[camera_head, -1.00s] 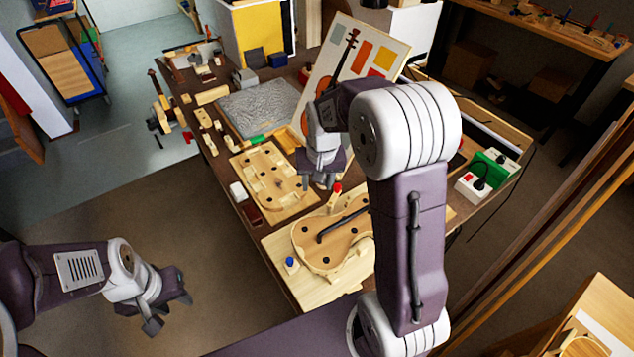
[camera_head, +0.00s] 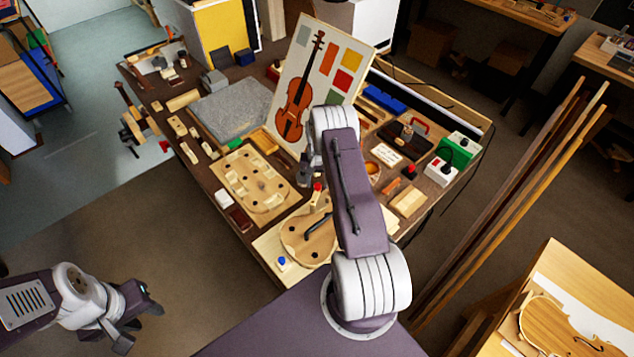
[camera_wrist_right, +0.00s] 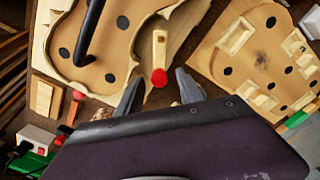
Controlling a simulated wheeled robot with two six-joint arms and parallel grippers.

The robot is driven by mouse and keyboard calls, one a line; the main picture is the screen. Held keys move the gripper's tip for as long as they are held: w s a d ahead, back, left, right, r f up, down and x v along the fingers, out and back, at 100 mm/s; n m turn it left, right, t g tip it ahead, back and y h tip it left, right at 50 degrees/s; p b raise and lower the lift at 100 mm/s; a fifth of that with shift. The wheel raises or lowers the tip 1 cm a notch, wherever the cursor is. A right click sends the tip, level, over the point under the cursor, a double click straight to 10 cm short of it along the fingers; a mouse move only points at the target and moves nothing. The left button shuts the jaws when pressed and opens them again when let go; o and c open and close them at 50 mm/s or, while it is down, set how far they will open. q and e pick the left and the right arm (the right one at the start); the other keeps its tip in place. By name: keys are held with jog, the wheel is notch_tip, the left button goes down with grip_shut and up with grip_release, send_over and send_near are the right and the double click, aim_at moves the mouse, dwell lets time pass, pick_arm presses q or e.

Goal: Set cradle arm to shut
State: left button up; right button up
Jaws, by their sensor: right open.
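A violin-shaped wooden cradle (camera_head: 305,240) lies on a pale board at the bench's near end. A black curved bar (camera_head: 318,224) reaches over it; the bar also shows in the right wrist view (camera_wrist_right: 88,32). A short wooden lever (camera_wrist_right: 159,48) with a red knob (camera_wrist_right: 158,78) sits at the cradle's edge. The red knob also shows in the head view (camera_head: 317,187). I cannot tell for sure which of these is the cradle arm. My right gripper (camera_wrist_right: 157,90) is open, with its fingertips either side of the red knob. My left gripper (camera_head: 143,325) is open and empty, off the bench.
A wooden mould board (camera_head: 255,183) with holes lies beside the cradle. A violin picture panel (camera_head: 330,65) stands behind my right arm.

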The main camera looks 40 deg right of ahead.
jog(key=shift+s+f, duration=0.1)
jog(key=shift+f, duration=0.85)
grip_shut()
dwell(0.7)
